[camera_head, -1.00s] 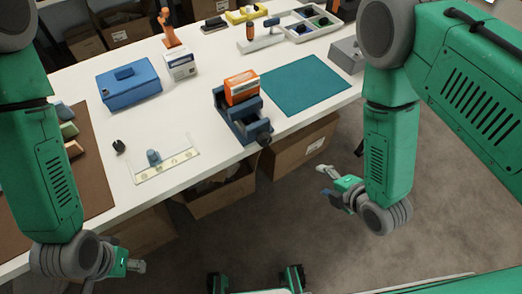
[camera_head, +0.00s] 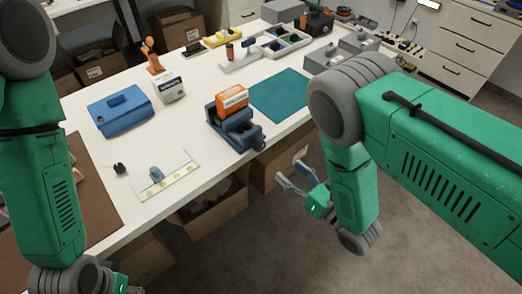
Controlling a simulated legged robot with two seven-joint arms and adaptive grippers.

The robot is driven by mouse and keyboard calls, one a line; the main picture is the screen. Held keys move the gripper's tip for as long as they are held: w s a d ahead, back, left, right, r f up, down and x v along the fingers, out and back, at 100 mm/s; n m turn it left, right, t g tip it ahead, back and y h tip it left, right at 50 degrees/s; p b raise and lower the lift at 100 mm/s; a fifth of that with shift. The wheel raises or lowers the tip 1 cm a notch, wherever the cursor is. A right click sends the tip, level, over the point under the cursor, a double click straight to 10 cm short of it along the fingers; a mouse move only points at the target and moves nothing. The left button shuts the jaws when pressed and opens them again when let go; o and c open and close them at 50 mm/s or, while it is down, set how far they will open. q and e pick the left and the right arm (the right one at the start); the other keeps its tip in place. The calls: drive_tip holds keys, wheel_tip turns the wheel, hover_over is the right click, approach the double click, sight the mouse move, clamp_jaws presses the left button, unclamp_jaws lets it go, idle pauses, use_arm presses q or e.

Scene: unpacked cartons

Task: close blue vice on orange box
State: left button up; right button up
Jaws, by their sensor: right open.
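The blue vice (camera_head: 238,138) stands on the white table near its front edge, with its dark screw end (camera_head: 259,145) towards the edge. The orange box (camera_head: 232,100) sits upright at the far part of the vice; whether the jaws touch it I cannot tell. My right gripper (camera_head: 289,174) is open and empty, off the table's front edge, below and right of the vice. My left gripper (camera_head: 133,291) is at the bottom edge of the view, mostly cut off, away from the vice.
A teal mat (camera_head: 280,94) lies right of the vice. A blue case (camera_head: 121,110) and a white box (camera_head: 169,88) are to its left. Open cartons (camera_head: 215,206) stand under the table's front edge. Grey boxes (camera_head: 325,60) are at the right end.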

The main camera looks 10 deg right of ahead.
sight(263, 147)
drive_tip(key=x, duration=0.5)
drive_tip(key=shift+w+d, duration=0.1)
drive_tip(key=shift+w, duration=0.3)
drive_tip(key=w+a, duration=0.4)
drive_tip(key=a, duration=0.1)
drive_tip(key=shift+d, duration=0.95)
drive_tip(key=c, duration=1)
drive_tip(key=shift+s+a+r, duration=0.1)
drive_tip(key=shift+a+r, duration=0.05)
drive_tip(key=shift+a, duration=0.25)
drive_tip(key=shift+c, duration=0.7)
drive_tip(key=shift+a, duration=0.25)
use_arm(q)
drive_tip(key=shift+s+d+r, duration=0.1)
drive_tip(key=shift+r, duration=0.05)
drive_tip(key=shift+d, duration=0.2)
use_arm(e)
drive_tip(key=shift+d, duration=0.25)
